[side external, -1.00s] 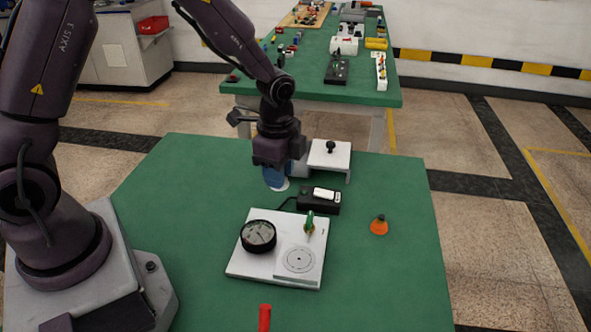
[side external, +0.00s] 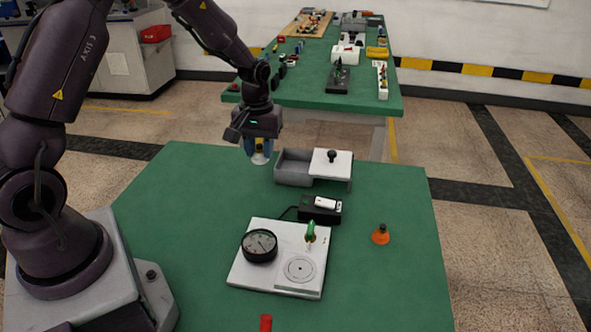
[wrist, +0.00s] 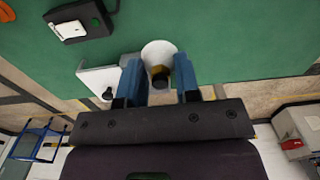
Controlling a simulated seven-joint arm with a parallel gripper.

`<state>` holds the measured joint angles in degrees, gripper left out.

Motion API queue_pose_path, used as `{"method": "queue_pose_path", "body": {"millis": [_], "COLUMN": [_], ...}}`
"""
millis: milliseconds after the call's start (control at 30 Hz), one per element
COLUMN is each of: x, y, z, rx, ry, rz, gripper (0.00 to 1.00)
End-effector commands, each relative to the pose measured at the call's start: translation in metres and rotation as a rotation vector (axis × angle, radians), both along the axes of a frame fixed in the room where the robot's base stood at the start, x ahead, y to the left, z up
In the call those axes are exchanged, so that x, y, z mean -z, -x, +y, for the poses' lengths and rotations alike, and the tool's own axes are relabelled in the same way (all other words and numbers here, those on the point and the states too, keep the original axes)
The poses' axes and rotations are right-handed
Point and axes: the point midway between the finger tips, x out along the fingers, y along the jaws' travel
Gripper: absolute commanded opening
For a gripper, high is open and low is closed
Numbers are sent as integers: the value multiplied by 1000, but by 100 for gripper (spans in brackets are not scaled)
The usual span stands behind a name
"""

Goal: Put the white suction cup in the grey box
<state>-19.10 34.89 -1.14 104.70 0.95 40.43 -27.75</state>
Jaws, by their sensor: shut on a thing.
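My gripper (side external: 257,148) is shut on the white suction cup (side external: 261,158), raised above the table near its far edge. In the wrist view, the cup's white skirt (wrist: 160,48) flares beyond the blue fingers, with its dark and yellow fitting between them. The grey box (side external: 294,178) stands just right of my gripper in the side view. Its left part is open on top. A white lid (side external: 326,158) with a black knob covers its right part. In the wrist view the lid (wrist: 98,78) shows left of the fingers, while the box's opening is hidden.
A black device (side external: 320,214) with a cable stands in front of the box. A white plate (side external: 250,280) carries a round gauge and a green-topped part. An orange cup (side external: 380,236) stands at right, and a red piece (side external: 266,322) at the front edge. The table's left side is clear.

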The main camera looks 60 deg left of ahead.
Motion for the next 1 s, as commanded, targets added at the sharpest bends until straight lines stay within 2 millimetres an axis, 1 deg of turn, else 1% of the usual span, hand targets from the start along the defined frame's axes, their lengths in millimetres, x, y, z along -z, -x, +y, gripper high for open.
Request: {"method": "queue_pose_path", "body": {"millis": [33, 100, 333, 400, 500, 600, 700, 900, 1000], "x": [7, 14, 35, 50, 68, 80, 86, 90, 97], "y": [-11, -26, -71, -81, -95, -105, -111, -114, -117], "z": [3, 8, 24, 27, 31, 35, 37, 38, 39], "rx": [0, 1, 3, 3, 2, 2, 3, 4, 4], "ry": [1, 1, 0, 2, 2, 0, 0, 0, 1], "rz": [1, 1, 0, 4, 2, 0, 1, 0, 1], "gripper": [4, 4, 4, 4, 4, 4, 4, 4, 4]}}
